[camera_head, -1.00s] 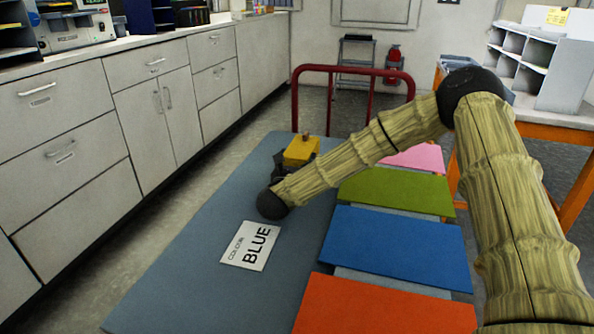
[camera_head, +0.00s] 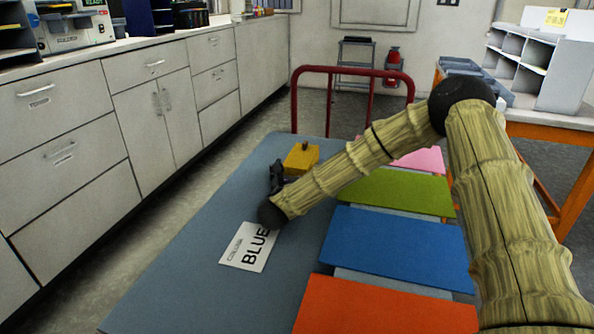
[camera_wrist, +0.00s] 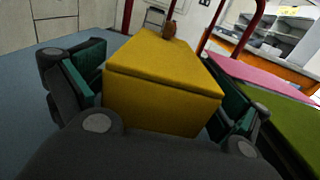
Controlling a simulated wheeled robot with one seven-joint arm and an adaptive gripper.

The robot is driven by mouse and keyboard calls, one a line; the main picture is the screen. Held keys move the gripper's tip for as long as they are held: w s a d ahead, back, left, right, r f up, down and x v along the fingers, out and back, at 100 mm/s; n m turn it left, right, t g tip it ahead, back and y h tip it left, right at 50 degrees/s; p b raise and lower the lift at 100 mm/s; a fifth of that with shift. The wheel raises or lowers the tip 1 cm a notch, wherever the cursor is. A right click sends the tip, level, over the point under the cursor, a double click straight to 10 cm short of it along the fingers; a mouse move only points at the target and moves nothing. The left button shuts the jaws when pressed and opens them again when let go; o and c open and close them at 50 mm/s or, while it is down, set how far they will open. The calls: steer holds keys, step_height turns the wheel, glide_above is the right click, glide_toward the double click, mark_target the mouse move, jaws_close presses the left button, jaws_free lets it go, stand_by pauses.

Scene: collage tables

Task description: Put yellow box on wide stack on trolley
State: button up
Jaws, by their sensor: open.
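The yellow box (camera_head: 301,158) has a small brown knob on its lid and is at the far part of the trolley's grey-blue top (camera_head: 190,265), left of the coloured panels. My gripper (camera_head: 278,178) is open at its near side. In the wrist view the yellow box (camera_wrist: 165,80) lies between my gripper's teal-padded fingers (camera_wrist: 158,95), one on each side. Its underside is hidden. Pink (camera_head: 420,159), green (camera_head: 400,192), blue (camera_head: 395,246) and orange (camera_head: 385,306) panels lie along the trolley's right side. I cannot tell which is the wide stack.
A white card reading BLUE (camera_head: 245,247) lies on the trolley, partly under my arm. The trolley's red handle (camera_head: 350,69) rises at the far end. Cabinets (camera_head: 70,155) line the left. An orange-framed table (camera_head: 560,125) with a sorter stands right. The trolley's near left is clear.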

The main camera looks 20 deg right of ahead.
steer(key=shift+r, duration=0.1)
steer(key=p+v, duration=0.1)
steer(key=v, duration=1.1)
